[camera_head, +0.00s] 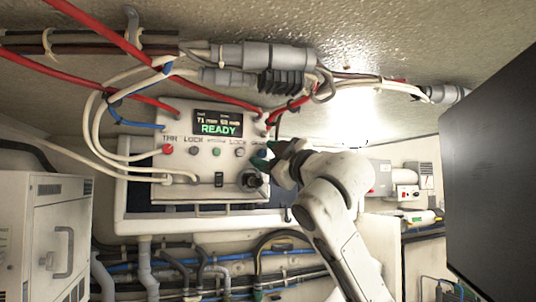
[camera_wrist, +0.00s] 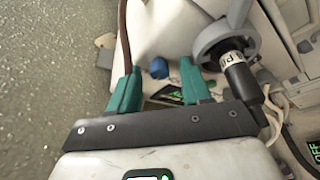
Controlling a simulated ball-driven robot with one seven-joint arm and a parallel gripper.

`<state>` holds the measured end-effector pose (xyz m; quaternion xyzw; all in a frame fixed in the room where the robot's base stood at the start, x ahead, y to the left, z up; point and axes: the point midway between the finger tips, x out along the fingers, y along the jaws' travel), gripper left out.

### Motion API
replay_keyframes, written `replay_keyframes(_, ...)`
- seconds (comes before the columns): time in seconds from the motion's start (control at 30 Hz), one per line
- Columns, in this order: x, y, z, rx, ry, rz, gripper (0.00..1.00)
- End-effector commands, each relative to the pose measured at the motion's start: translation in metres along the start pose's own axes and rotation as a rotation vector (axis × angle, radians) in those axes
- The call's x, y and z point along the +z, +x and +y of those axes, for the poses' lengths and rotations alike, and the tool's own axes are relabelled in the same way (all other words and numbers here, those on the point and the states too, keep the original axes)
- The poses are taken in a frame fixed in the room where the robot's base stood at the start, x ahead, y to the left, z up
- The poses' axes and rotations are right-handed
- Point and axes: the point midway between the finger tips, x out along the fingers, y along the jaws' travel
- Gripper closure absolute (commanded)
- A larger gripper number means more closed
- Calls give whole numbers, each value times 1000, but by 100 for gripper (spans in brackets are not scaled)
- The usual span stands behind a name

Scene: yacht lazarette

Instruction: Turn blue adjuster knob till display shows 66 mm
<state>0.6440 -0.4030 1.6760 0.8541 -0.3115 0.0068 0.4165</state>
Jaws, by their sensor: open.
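The blue adjuster knob (camera_wrist: 159,68) shows in the wrist view as a small blue cylinder between and beyond my gripper's teal fingertips (camera_wrist: 160,78). The fingers are open, one on each side of it, and gaps show on both sides. The display (camera_head: 218,124) shows a large green READY. The smaller line above it is too small to read surely.
The panel has a red button (camera_head: 169,149), a green button (camera_head: 216,151) and a black rotary handle (camera_head: 252,180) below my gripper. A grey ring-shaped fitting (camera_wrist: 226,42) stands close to the right finger. White, red and blue cables run above and left of the panel.

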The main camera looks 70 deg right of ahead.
Motion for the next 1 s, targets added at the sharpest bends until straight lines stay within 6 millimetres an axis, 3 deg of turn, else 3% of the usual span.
replay_keyframes(0.13, 0, 0, 0, 0, 0, 0, 54)
replay_keyframes(0.6, 0, 0, 0, 0, 0, -1, 99)
replay_keyframes(1.0, 0, 0, 0, -20, -46, -1, 100)
